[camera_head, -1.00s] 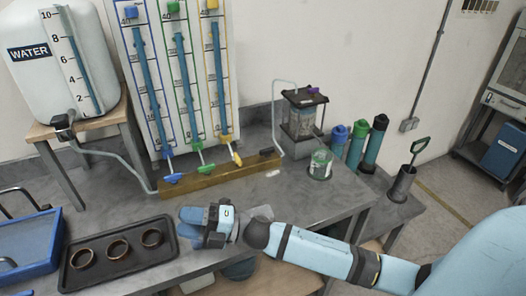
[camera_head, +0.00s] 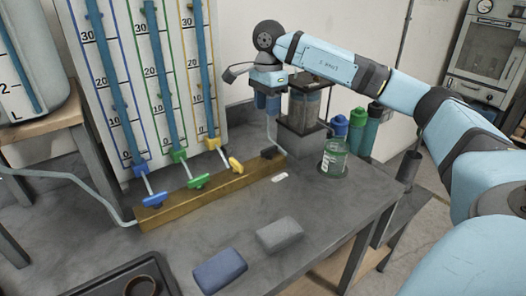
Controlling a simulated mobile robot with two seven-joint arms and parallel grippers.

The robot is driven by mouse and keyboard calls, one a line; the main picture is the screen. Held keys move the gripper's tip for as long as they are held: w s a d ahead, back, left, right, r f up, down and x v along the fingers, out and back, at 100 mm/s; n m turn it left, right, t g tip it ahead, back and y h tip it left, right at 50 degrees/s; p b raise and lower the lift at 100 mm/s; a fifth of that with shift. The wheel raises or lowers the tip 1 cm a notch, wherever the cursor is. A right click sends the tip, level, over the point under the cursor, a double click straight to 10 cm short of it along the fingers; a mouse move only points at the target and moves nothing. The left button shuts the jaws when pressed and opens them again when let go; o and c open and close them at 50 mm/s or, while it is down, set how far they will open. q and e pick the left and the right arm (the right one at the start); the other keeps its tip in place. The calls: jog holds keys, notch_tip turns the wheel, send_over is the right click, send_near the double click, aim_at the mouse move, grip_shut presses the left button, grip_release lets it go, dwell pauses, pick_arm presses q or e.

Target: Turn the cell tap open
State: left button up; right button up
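A brass manifold (camera_head: 205,196) lies on the grey bench with blue (camera_head: 153,200), green (camera_head: 198,181) and yellow (camera_head: 236,164) tap handles. A small black tap handle (camera_head: 270,153), perhaps the cell tap, sits at its right end, by the thin clear tube. The tube runs up towards the clear cell box (camera_head: 304,108), partly hidden behind my arm. My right gripper (camera_head: 266,108) points down above and beyond the black handle, just left of the cell box, apart from the handle. Its finger gap is not clear. My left gripper is out of view.
A glass jar with green contents (camera_head: 333,158) stands right of the cell. Blue- and green-capped cylinders (camera_head: 357,128) stand behind it. A blue block (camera_head: 220,269) and a grey block (camera_head: 280,234) lie on the front bench. A dark tray (camera_head: 115,280) is at lower left.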

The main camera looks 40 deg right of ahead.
aim_at(269, 148)
jog(key=f, duration=0.4)
jog(key=f+b, duration=0.1)
jog(key=f, duration=0.8)
jog(key=shift+s+d+f+b, duration=0.15)
jog(key=shift+d+b, duration=0.15)
jog(key=shift+d, duration=0.1)
grip_shut()
